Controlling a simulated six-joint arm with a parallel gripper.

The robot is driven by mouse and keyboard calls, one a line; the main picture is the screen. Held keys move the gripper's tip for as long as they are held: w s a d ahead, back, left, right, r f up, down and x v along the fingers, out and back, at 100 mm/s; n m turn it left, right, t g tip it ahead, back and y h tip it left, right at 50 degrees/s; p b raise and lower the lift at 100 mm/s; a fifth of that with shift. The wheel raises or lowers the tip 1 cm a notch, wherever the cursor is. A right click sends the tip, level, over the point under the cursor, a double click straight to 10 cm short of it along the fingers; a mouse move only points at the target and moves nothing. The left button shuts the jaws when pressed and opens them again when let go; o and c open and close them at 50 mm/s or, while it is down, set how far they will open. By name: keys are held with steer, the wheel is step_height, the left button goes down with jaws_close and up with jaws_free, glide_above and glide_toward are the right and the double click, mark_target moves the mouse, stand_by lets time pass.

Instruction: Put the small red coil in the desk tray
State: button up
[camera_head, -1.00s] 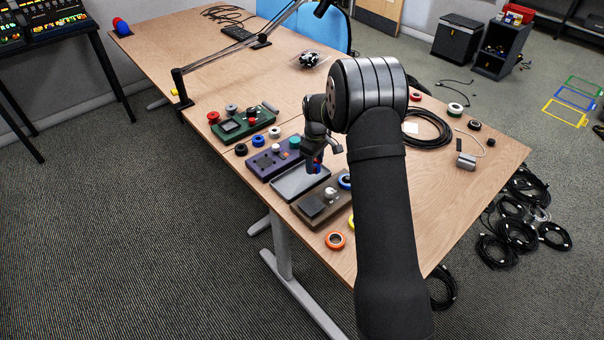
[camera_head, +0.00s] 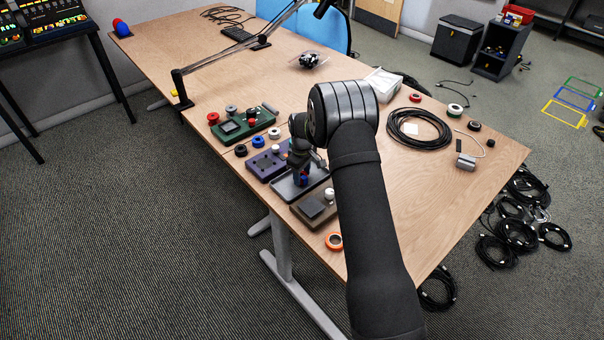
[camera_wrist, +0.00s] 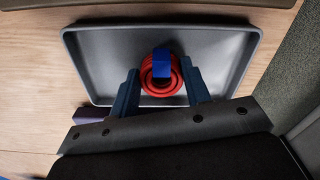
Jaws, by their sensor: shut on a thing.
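The small red coil (camera_wrist: 149,84) has a blue band and shows in the wrist view between the two fingers of my gripper (camera_wrist: 160,88), which is shut on it. The coil is over the grey desk tray (camera_wrist: 80,70); I cannot tell whether it touches the tray floor. In the head view, my gripper (camera_head: 300,178) points down at the desk tray (camera_head: 285,189), with a bit of red and blue at its tips. My arm hides part of the tray's surroundings.
A purple device (camera_head: 262,168) lies behind the tray and a brown device (camera_head: 312,208) in front of it. An orange ring (camera_head: 334,241) lies near the table edge.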

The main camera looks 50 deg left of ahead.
mark_target(302, 175)
steer(key=o, duration=0.9)
steer(key=shift+f, duration=0.1)
steer(key=shift+o, duration=0.2)
step_height(302, 175, up, 12)
steer(key=shift+r, duration=0.2)
steer(key=shift+f, duration=0.15)
step_height(302, 175, down, 12)
steer(key=shift+r, duration=1.95)
steer(key=shift+f, duration=0.1)
